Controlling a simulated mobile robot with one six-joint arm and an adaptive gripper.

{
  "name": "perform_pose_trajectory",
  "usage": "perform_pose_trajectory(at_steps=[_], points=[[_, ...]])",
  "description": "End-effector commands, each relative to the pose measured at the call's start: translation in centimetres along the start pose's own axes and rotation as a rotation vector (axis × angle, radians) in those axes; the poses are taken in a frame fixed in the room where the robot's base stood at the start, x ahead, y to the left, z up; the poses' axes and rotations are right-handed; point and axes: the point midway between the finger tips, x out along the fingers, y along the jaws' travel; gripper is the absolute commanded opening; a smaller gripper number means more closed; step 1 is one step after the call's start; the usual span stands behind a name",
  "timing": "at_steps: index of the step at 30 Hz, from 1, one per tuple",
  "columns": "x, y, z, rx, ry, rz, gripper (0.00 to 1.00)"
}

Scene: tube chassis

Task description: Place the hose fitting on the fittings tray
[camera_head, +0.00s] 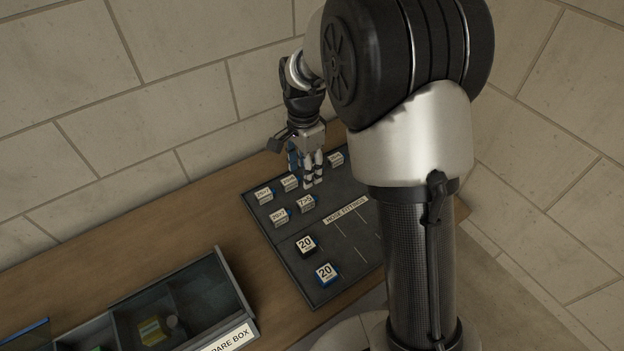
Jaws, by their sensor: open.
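The dark fittings tray (345,262) lies on the wooden bench and bears a strip label (346,210) that seems to read "HOSE FITTINGS". Several small fittings with white number labels stand on it, among them one at the left (264,196), one below it (280,218) and one beside my fingers (306,204). My gripper (313,184) is open, pointing down over the upper part of the tray, close among these fittings. I see nothing held between its fingers. A blue patch shows beside the fingers; I cannot tell what it belongs to. I cannot tell which fitting is the task's one.
Two larger blocks marked "20", a black one (306,245) and a blue one (326,274), stand lower on the tray. An open divided box (240,290), its label partly cut off, holds a yellow item (152,331). Bare bench (180,220) lies between. My arm hides the tray's right side.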

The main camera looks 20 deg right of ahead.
Motion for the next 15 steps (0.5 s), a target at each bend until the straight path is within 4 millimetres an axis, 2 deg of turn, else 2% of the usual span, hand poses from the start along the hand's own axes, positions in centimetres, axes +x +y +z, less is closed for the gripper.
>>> perform_pose_trajectory(at_steps=[5, 9, 12, 15], points=[[-4.7, 2.3, 0.6, -0.134, 0.019, -0.050, 0.45], [-10.1, 6.7, 1.8, -0.356, 0.061, -0.114, 0.45], [-13.0, 10.6, 2.8, -0.526, 0.101, -0.155, 0.45], [-15.0, 14.5, 4.0, -0.696, 0.150, -0.191, 0.45]])
